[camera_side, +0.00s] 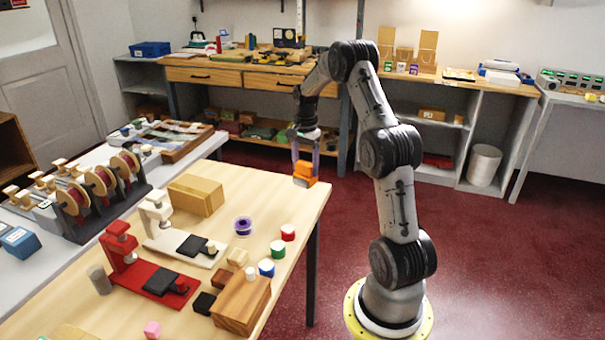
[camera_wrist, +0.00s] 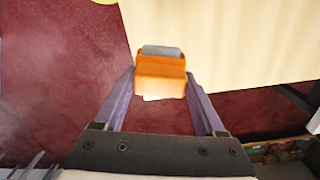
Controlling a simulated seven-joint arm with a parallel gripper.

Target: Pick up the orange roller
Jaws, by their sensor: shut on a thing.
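The orange roller (camera_wrist: 161,75) looks like a boxy orange piece with a grey patch on its far side in the wrist view. It sits between the two fingertips of my gripper (camera_wrist: 160,88), which is shut on it. In the side view the orange roller (camera_side: 304,170) shows under my gripper (camera_side: 305,163) at the far right corner of the wooden table (camera_side: 275,183). I cannot tell whether it touches the table top or hangs just above it. The fingers hide part of its sides.
A wooden block (camera_side: 196,195), a purple ring (camera_side: 242,226) and several small coloured cylinders stand on the table. A red stand (camera_side: 150,275) and a white stand (camera_side: 175,238) are nearer the left. Red floor (camera_side: 480,240) lies past the table edge.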

